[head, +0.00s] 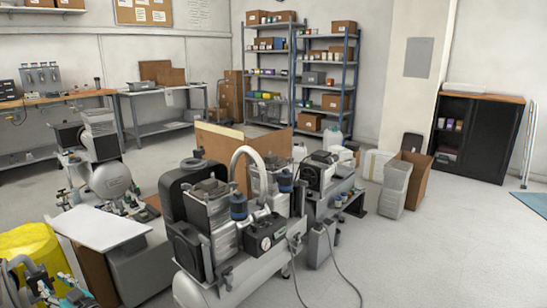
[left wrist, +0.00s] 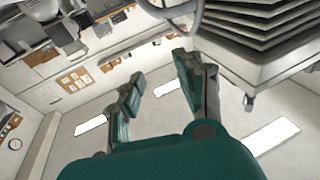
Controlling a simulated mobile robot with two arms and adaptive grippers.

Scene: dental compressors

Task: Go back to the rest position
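My left gripper (left wrist: 158,70) shows large in the left wrist view, with its two teal and grey fingers spread apart and nothing between them. In the head view, teal and grey parts at the bottom left corner seem to be this gripper (head: 75,292), but they are small and partly cut off. Compressors stand in front of me: a large one (head: 265,238) with a white tank in the middle, and another (head: 108,180) at the left. My right gripper is in neither view.
A yellow container (head: 30,248) and a white board (head: 98,228) are at the near left. A grey bin (head: 395,187) stands right of the compressors. Shelves (head: 268,75), benches (head: 160,88) and a black cabinet (head: 475,137) line the walls. The floor (head: 440,250) at the right is clear.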

